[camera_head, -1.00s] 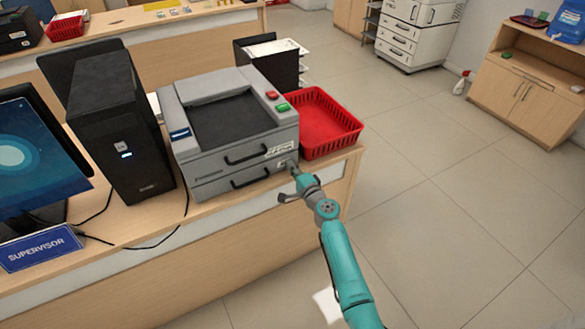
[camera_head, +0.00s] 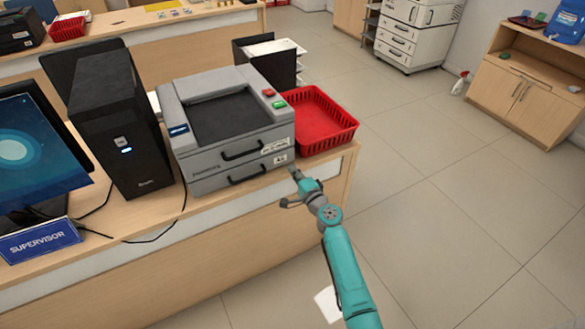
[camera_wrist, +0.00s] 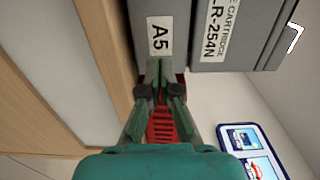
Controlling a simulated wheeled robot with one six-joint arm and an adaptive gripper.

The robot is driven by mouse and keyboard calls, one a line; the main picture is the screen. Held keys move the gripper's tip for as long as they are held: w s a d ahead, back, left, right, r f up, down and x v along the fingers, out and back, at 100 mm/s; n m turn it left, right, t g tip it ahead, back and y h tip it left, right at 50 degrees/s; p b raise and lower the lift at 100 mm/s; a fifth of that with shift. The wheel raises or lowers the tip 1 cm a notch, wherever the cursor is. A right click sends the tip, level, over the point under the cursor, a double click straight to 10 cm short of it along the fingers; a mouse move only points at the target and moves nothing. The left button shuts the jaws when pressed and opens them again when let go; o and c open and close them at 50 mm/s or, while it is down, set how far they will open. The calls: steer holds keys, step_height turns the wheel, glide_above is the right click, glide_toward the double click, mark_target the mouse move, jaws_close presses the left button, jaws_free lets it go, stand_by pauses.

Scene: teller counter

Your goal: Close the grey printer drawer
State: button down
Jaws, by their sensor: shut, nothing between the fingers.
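The grey printer (camera_head: 225,120) stands on the wooden counter, with two stacked fronts, each with a black handle. The lower drawer (camera_head: 240,174) carries an A5 label at its right end. Its front looks about flush with the one above; a small gap cannot be ruled out. In the wrist view the A5 drawer front (camera_wrist: 178,58) is beside the upper front (camera_wrist: 232,62), marked R-254N. My gripper (camera_head: 294,172) is shut and empty, at the drawer's right end by the label. In the wrist view its fingertips (camera_wrist: 160,68) are close to the label; contact cannot be told.
A red basket (camera_head: 318,122) stands right of the printer, close to my gripper. A black computer tower (camera_head: 115,125), a monitor (camera_head: 35,155) and a supervisor sign (camera_head: 38,241) are to the left. The floor (camera_head: 440,210) right of the counter is clear.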

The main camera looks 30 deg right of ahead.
steer(key=s+a+f+n+g+h, duration=0.1)
steer(key=s+a+f+n, duration=0.15)
steer(key=s, duration=0.95)
steer(key=s+a+f+n+g, duration=0.15)
steer(key=s+a, duration=0.25)
steer(key=s, duration=0.8)
steer(key=s+a+f+n+g+h, duration=0.1)
steer(key=s+a+f+n, duration=0.2)
steer(key=s, duration=0.9)
steer(key=s+a+r+n+y, duration=0.1)
steer(key=s+a+r+n, duration=0.1)
steer(key=s+r+n, duration=0.3)
steer(key=s+a+r+n+y, duration=0.1)
steer(key=s+a+r+n, duration=0.2)
steer(key=s+r+n, duration=0.3)
steer(key=r+v, duration=0.1)
steer(key=v, duration=1.1)
steer(key=shift+w+r, duration=0.2)
steer(key=shift+r, duration=0.05)
